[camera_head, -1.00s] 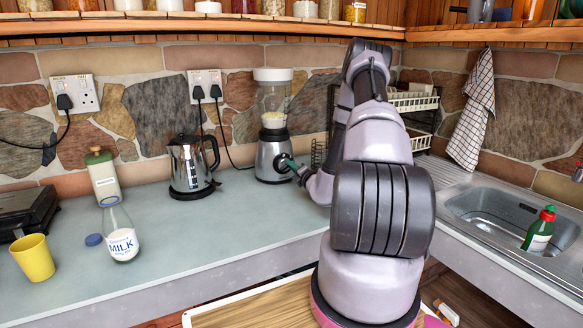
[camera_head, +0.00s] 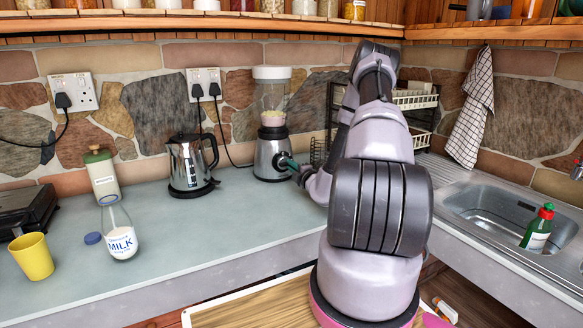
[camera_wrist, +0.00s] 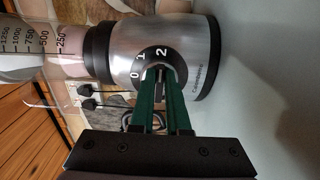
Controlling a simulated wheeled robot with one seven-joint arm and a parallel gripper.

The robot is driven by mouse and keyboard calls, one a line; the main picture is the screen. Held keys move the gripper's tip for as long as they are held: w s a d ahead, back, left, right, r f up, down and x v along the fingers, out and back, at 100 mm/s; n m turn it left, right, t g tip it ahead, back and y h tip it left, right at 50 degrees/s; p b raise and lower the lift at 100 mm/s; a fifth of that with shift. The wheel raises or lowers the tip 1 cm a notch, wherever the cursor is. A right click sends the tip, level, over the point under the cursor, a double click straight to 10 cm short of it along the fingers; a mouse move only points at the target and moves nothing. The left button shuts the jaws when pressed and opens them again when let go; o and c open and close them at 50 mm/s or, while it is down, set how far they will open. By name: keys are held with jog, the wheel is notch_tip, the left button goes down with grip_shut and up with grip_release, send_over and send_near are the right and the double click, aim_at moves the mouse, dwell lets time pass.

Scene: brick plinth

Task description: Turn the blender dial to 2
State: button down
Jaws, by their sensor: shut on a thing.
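The blender (camera_head: 270,156) stands on the counter against the back wall, with a steel base, clear jug and white lid. In the wrist view its steel base (camera_wrist: 190,35) appears turned on its side. The dial (camera_wrist: 160,75) is on the base, with the numbers 0, 1 and 2 around it; the 2 stands just above the fingertips. My gripper (camera_wrist: 160,82) has its two green fingers shut on the dial, one on each side. The fingers hide much of the dial, and I cannot tell which number it points to. In the head view my gripper (camera_head: 291,163) touches the base's right side.
A kettle (camera_head: 190,167) stands left of the blender. A milk bottle (camera_head: 119,235), a yellow cup (camera_head: 32,257) and a green-lidded jar (camera_head: 102,176) are further left. A dish rack (camera_head: 415,105) is behind my arm. The counter's front middle is clear.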

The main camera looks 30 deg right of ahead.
jog(key=shift+s+f, duration=0.1)
jog(key=c, duration=0.9)
grip_release()
jog(key=s, duration=1)
jog(key=shift+s+d, duration=0.15)
jog(key=shift+s, duration=0.25)
